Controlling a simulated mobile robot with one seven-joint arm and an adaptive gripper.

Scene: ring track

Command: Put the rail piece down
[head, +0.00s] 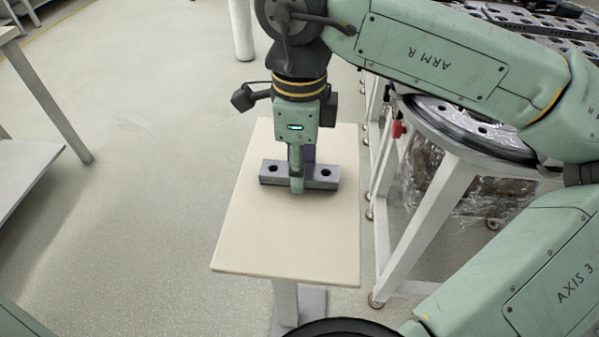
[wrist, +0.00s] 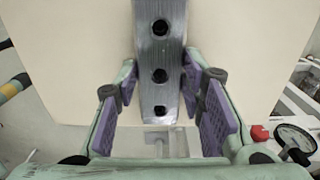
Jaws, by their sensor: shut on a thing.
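The rail piece (head: 323,174) is a grey metal bar with dark round holes. In the head view it lies crosswise over the far half of a small cream-topped table (head: 290,240). My gripper (head: 297,185) points down over its middle and is shut on it. In the wrist view the rail piece (wrist: 158,60) runs lengthwise between the purple finger pads of my gripper (wrist: 158,90), with several holes showing. The rail piece looks level and is at or very close to the tabletop; I cannot tell whether it touches.
A white stand with a dark ring track (head: 470,130) is at the right, close to the table. A red knob (head: 398,130) sticks out from it. A white bench (head: 25,170) stands at the far left. The near half of the tabletop is bare.

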